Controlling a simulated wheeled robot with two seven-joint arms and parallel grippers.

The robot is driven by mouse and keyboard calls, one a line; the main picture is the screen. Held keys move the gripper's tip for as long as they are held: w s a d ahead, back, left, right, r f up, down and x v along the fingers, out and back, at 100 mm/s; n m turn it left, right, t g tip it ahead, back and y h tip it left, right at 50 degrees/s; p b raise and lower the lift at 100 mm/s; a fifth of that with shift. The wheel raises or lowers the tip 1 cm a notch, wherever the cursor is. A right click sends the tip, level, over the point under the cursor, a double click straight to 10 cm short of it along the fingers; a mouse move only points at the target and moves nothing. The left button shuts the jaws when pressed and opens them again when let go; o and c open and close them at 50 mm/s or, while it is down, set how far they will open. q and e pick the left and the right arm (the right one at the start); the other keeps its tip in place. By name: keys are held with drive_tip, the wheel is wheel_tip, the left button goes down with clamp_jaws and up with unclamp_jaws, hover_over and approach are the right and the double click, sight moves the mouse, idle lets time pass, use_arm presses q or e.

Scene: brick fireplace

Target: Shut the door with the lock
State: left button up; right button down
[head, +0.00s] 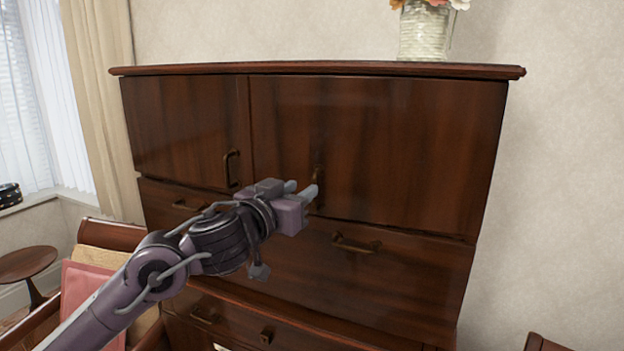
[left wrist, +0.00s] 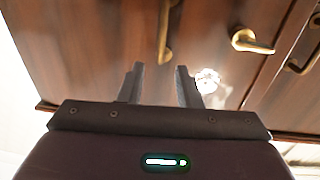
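A dark brown wooden cabinet has a narrow left door (head: 185,125) and a wide right door (head: 400,145). Both look close to flush with the front in the head view; a small gap cannot be ruled out. The left door has a handle (head: 231,168). The right door's handle (head: 318,182) is partly hidden behind my left gripper (head: 304,191). My left gripper is open and empty in front of the right door's lower left corner. In the left wrist view its two fingers (left wrist: 160,85) stand apart, with a brass handle (left wrist: 165,35) beyond them. I cannot make out a lock.
Drawers with handles (head: 356,243) lie below the doors. A vase (head: 424,30) with flowers stands on the cabinet top (head: 300,69). A chair with a pink cushion (head: 92,290) is at lower left, beside my arm. A small round table (head: 25,263) stands further left.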

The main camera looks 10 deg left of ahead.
sight(313, 181)
use_arm(q)
drive_tip(key=p+x, duration=0.1)
drive_tip(key=x, duration=0.4)
drive_tip(key=shift+c, duration=0.3)
clamp_jaws()
